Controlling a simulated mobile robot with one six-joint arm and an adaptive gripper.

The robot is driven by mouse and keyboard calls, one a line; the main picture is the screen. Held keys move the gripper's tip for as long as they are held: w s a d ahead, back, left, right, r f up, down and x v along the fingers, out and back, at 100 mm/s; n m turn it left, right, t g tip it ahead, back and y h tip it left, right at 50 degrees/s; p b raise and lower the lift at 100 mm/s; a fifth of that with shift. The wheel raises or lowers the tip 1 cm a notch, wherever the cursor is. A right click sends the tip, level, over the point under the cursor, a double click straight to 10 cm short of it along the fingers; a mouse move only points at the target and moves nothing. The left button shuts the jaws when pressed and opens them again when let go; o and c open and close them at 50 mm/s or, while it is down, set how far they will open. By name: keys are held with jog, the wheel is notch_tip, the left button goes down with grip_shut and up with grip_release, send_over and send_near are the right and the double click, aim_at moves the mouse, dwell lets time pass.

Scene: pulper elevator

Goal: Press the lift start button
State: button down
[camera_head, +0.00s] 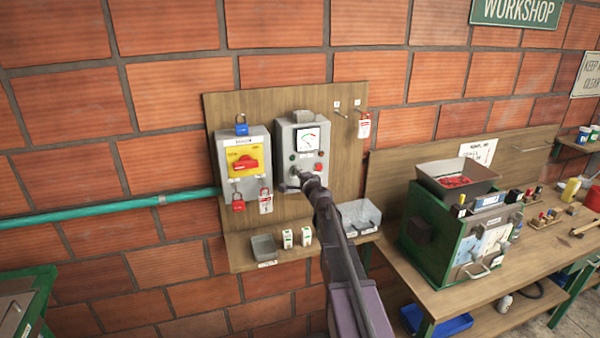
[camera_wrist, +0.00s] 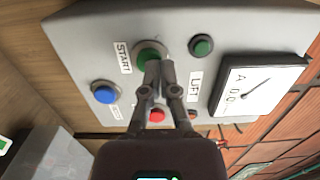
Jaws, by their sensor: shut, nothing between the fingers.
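The lift control box (camera_head: 285,135) is a grey panel on a wooden backboard, and it fills much of the wrist view (camera_wrist: 90,40). The green button (camera_wrist: 147,54) beside the START label (camera_wrist: 123,57) is partly covered by my fingertips. My gripper (camera_wrist: 160,70) is shut and empty, with its tips at the lower edge of that button. I cannot tell whether they touch it. In the head view, my gripper (camera_head: 298,174) reaches the lower left of the box and hides the START button.
A blue button (camera_wrist: 104,94), a red button (camera_wrist: 157,114), a green lamp (camera_wrist: 201,45) and a meter (camera_wrist: 258,84) surround the fingers. Left of the box is an isolator with a red handle (camera_head: 246,163). A shelf (camera_head: 240,250) with small items lies below. A workbench (camera_head: 405,275) stands right.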

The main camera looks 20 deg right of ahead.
jog(key=shift+w+r, duration=0.2)
jog(key=shift+w, duration=0.65)
jog(key=s+p, duration=0.1)
jog(key=s, duration=1.3)
jog(key=shift+s+d+r, duration=0.3)
jog(key=shift+d+r, duration=0.05)
jog(key=shift+d, duration=0.05)
